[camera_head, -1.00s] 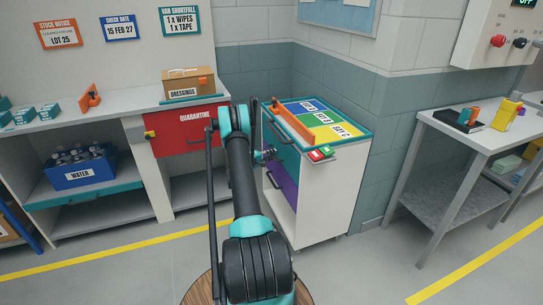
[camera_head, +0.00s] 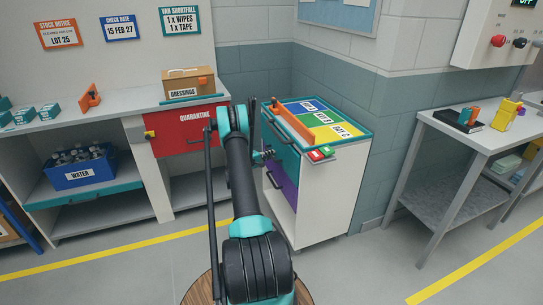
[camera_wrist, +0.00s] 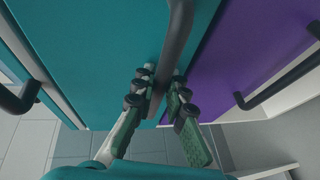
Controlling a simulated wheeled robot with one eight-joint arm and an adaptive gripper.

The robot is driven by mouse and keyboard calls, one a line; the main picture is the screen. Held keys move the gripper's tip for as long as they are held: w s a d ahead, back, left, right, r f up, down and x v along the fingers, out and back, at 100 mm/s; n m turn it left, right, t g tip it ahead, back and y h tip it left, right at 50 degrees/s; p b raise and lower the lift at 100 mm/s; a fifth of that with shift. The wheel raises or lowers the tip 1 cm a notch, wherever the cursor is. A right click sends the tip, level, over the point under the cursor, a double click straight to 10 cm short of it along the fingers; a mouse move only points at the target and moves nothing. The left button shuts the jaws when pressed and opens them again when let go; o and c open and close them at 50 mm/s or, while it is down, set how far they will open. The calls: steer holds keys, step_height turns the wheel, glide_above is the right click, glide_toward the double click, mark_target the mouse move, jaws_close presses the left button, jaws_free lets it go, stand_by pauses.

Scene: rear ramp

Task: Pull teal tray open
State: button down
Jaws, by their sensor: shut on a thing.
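The teal tray (camera_head: 285,150) is the upper drawer of the white cart (camera_head: 330,195), partly hidden behind my arm. Its teal front (camera_wrist: 100,60) fills the middle of the wrist view. A dark bar handle (camera_wrist: 178,35) runs along that front. My gripper (camera_wrist: 154,88) is shut on this handle, with one finger on each side of it. In the head view my gripper (camera_head: 266,154) is small, at the tray's front. I cannot tell from here whether the tray stands out from the cart.
A purple drawer (camera_head: 285,190) with its own dark handle lies just below the teal one. The cart top holds colored bays (camera_head: 318,117) and an orange bar. A counter with a red quarantine drawer (camera_head: 185,140) stands left; a grey table (camera_head: 470,140) stands right.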

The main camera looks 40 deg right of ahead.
steer(key=w+a, duration=0.3)
steer(key=a, duration=1)
steer(key=w+a, duration=0.3)
steer(key=a, duration=1)
steer(key=shift+w+a, duration=0.15)
steer(key=shift+a, duration=0.2)
steer(key=c, duration=1.8)
jaws_free()
steer(key=v, duration=1.2)
